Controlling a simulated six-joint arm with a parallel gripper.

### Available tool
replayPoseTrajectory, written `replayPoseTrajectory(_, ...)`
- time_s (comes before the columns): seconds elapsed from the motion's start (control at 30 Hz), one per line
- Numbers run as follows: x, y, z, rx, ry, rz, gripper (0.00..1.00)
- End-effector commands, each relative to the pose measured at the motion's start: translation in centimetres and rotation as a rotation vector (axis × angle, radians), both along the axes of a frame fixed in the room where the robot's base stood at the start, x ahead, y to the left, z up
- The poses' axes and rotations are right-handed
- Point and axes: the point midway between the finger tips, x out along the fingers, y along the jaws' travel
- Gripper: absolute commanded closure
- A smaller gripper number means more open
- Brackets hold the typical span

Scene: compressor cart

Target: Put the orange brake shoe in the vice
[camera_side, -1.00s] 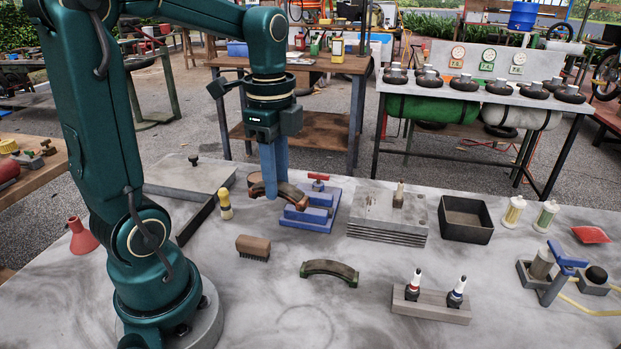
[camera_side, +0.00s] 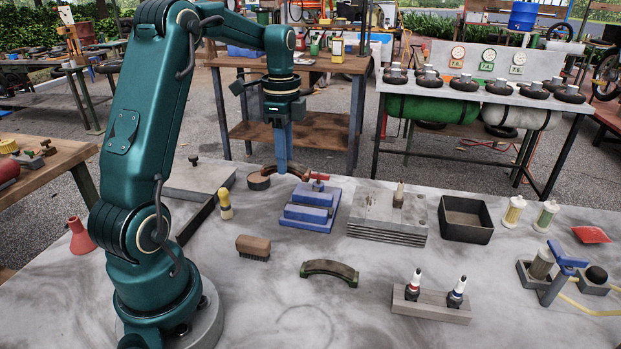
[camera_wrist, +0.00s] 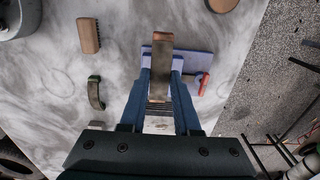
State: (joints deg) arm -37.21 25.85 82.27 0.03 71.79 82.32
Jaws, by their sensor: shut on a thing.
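My gripper (camera_side: 282,168) is shut on the brake shoe (camera_side: 310,170), a curved brown piece held above the bench. In the side view the shoe shows behind the top of the blue vice (camera_side: 308,213), apart from it as far as I can tell. In the wrist view the shoe (camera_wrist: 160,60) lies between my blue fingers (camera_wrist: 160,82), with the vice (camera_wrist: 198,66) below it. The vice has a red handle (camera_side: 319,178) at its back. The jaw gap is partly hidden by the shoe in the wrist view.
A second, green-edged shoe (camera_side: 330,268) lies on the bench in front of the vice. A wooden brush (camera_side: 253,248) and a yellow-topped tool (camera_side: 225,205) stand left of it. A round brown disc (camera_side: 258,181) lies behind. Stacked plates (camera_side: 386,222) sit close right of the vice.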

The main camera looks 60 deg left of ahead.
Motion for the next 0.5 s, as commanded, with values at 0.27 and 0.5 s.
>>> replayPoseTrajectory(0.27,3.5,-2.7,-2.6,0.000,0.000,-0.002,1.00)
replayPoseTrajectory(0.5,3.8,-3.0,-4.8,-0.002,0.002,0.001,1.00)
